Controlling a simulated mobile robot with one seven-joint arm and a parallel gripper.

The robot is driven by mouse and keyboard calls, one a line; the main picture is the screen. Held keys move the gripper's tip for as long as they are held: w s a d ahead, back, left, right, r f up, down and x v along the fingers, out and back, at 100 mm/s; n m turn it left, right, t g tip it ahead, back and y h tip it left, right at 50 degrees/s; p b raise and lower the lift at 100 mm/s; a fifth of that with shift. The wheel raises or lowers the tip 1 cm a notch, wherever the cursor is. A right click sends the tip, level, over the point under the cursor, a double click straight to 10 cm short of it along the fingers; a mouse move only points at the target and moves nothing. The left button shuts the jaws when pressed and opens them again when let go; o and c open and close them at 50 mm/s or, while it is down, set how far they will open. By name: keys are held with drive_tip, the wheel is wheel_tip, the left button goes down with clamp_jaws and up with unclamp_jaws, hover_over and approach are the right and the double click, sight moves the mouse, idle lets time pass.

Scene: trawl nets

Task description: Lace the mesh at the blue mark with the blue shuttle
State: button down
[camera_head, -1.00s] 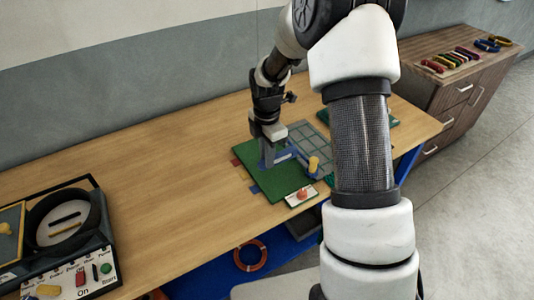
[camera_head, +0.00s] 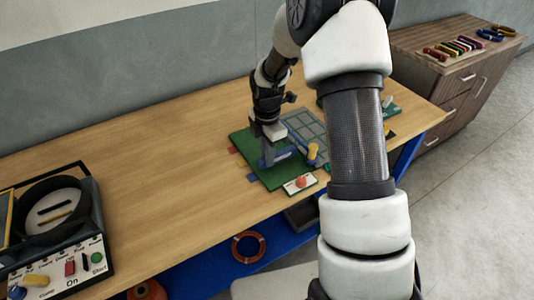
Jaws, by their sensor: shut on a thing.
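The green board (camera_head: 270,179) lies on the wooden table with a pale grey mesh grid (camera_head: 304,131) at its far right. A blue mark (camera_head: 252,178) shows at the board's left edge and a red mark (camera_head: 233,149) farther back. My gripper (camera_head: 268,160) points down over the board, shut on a blue piece (camera_head: 285,154), which looks like the blue shuttle. The fingers hide part of it, and I cannot tell whether it touches the mesh. Another blue part (camera_head: 313,151) with a yellow cylinder stands at the mesh's right side.
A white plate with a red button (camera_head: 301,182) sits at the board's front corner. A control box (camera_head: 55,225) stands at the left. A wooden cabinet (camera_head: 455,50) with coloured tools is at the back right. My arm hides part of the table's right side. The table's left-middle is clear.

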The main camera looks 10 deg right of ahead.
sight(290, 148)
drive_tip(key=shift+f, duration=0.55)
drive_tip(key=shift+w+d+p, duration=0.1)
drive_tip(key=shift+w+d, duration=0.35)
drive_tip(key=shift+d, duration=0.9)
drive_tip(key=shift+w+d+p, duration=0.1)
drive_tip(key=shift+w+d, duration=0.3)
drive_tip(key=shift+d, duration=1)
drive_tip(key=shift+w+d+p, duration=0.1)
drive_tip(key=shift+w+d, duration=0.35)
drive_tip(key=shift+d, duration=0.9)
drive_tip(key=c, duration=1.6)
unclamp_jaws()
wheel_tip(290, 148, up, 18)
drive_tip(key=shift+f+p, duration=0.25)
drive_tip(key=shift+p, duration=0.05)
